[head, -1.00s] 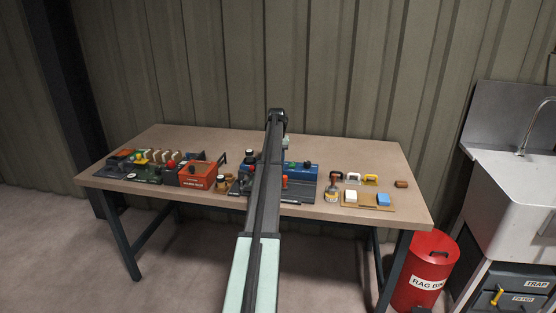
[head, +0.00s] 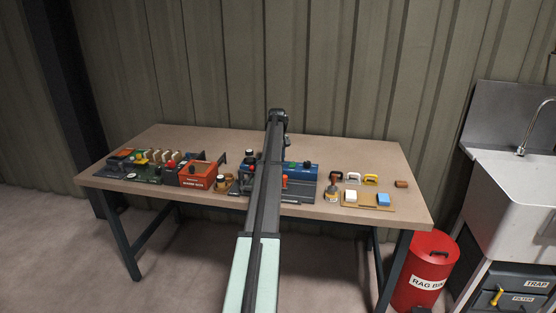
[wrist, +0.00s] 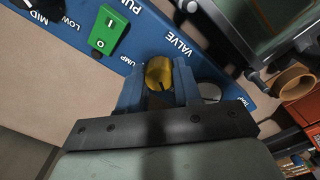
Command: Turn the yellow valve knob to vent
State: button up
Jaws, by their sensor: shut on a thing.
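The yellow valve knob (wrist: 158,73) sits on a blue panel (wrist: 228,88) below the printed word VALVE in the wrist view. My gripper (wrist: 158,90) is at the knob, with one finger on each side, and is shut on it. A dark mark shows on the knob's lower part. The word to the knob's left is partly covered, and the small lettering at its right is hard to read. In the head view the blue panel (head: 302,170) is on the bench, and my arm hides the knob.
A green rocker switch (wrist: 108,30) and a black dial are on the panel's left. A brown ring (wrist: 293,82) lies at the right. On the bench (head: 330,145) stand an orange box (head: 196,175) to the left and a board with white and blue blocks (head: 383,199) to the right.

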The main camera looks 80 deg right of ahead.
jog(key=shift+n, duration=0.3)
jog(key=o, duration=1)
jog(key=shift+o, duration=0.2)
notch_tip(320, 180, up, 14)
jog(key=shift+w+a+f, duration=0.1)
dwell(0.4)
